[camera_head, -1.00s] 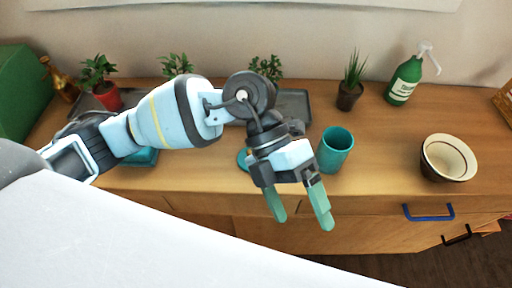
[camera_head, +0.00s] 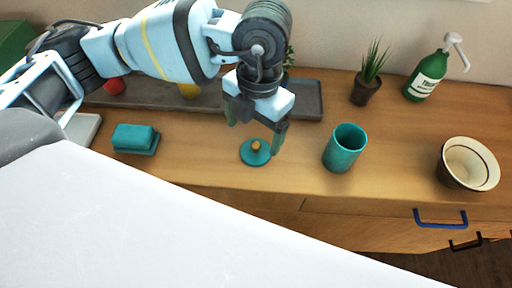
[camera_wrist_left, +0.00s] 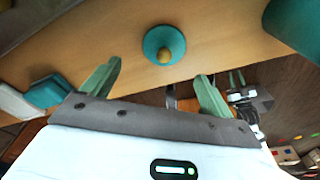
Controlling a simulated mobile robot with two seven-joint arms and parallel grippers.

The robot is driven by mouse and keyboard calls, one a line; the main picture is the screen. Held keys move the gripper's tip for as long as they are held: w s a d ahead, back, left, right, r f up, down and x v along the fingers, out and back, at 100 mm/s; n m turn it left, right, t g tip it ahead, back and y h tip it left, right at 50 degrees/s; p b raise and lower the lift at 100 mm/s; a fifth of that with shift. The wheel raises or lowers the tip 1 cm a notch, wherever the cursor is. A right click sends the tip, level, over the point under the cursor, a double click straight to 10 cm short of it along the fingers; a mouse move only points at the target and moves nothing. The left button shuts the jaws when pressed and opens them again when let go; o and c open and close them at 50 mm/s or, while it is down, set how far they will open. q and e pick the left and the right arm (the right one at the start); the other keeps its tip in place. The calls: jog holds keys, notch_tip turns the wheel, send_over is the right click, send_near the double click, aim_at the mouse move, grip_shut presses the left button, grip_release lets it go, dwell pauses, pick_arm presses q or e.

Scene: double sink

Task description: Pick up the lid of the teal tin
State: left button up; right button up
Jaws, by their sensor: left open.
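The teal lid (camera_head: 255,153), a flat disc with a wooden knob, lies on the wooden counter in the head view. It also shows in the left wrist view (camera_wrist_left: 163,42), beyond and between my fingertips. The teal tin (camera_head: 344,148) stands upright to the right of the lid, apart from it. Part of it shows at the top right corner of the left wrist view (camera_wrist_left: 295,25). My left gripper (camera_head: 254,133) is open and empty, above the lid and apart from it. Its two green fingers show in the left wrist view (camera_wrist_left: 156,88).
A teal box-like dish (camera_head: 135,139) lies left of the lid. A cream bowl (camera_head: 468,164) stands at the right. A green pump bottle (camera_head: 430,75) and a potted plant (camera_head: 367,83) stand at the back. A grey tray (camera_head: 307,98) lies behind the gripper. The counter around the lid is clear.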

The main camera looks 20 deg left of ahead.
aim_at(256, 144)
pick_arm(q)
jog(key=shift+d+f, duration=0.15)
jog(key=shift+f, duration=2.6)
jog(key=c, duration=1)
